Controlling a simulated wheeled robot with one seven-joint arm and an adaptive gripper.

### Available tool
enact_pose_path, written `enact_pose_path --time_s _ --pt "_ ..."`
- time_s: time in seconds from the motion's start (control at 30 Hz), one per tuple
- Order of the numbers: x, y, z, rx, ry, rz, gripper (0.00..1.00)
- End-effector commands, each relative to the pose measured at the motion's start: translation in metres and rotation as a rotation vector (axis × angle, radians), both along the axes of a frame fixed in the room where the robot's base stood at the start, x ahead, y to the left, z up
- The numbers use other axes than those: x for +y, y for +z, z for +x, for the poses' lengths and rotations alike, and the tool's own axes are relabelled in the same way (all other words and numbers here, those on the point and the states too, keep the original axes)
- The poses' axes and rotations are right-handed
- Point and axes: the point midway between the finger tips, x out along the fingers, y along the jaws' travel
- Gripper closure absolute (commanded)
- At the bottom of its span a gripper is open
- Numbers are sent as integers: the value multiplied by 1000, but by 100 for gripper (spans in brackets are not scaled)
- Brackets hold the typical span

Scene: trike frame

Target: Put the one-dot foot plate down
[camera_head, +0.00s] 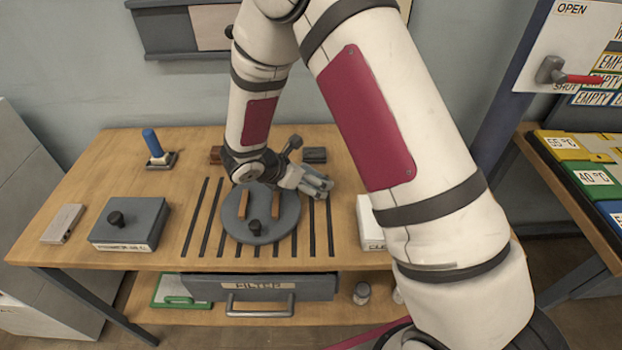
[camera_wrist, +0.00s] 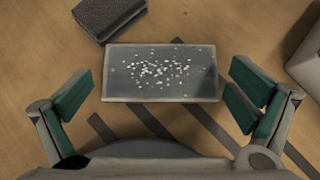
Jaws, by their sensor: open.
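My gripper (camera_head: 318,184) is over the slotted part of the wooden table, just right of the round grey plate. In the wrist view, its green-padded fingers (camera_wrist: 160,92) are spread wide. A flat grey rectangular plate (camera_wrist: 160,74) with a pale rim and many white specks lies between and just beyond the fingertips, with gaps at the sides. It appears to rest on the table across dark slots. I see no single dot on it, so I cannot tell whether it is the one-dot foot plate. My gripper hides this spot in the head view.
A round grey plate (camera_head: 236,225) with a black knob and brown bars stands on the slots. A dark block (camera_head: 315,155) is behind my gripper. A white box (camera_head: 369,224) is right, a knobbed grey box (camera_head: 131,222) left. A filter drawer (camera_head: 310,288) is below.

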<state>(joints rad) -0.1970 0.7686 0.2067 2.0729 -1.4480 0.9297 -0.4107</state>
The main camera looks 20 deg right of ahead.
Motion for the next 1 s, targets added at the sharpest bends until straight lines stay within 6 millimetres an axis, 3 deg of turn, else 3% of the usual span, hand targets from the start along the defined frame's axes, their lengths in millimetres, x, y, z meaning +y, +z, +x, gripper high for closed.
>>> enact_pose_path --time_s 0.1,0.3,0.37,0.67,1.0 --pt "0 0 0 0 0 0 0" --pt "0 0 0 0 0 0 45" --pt "0 1 0 -1 -1 -1 52" --pt "0 8 0 -2 -1 0 52" --pt "0 70 0 -5 -1 0 52"
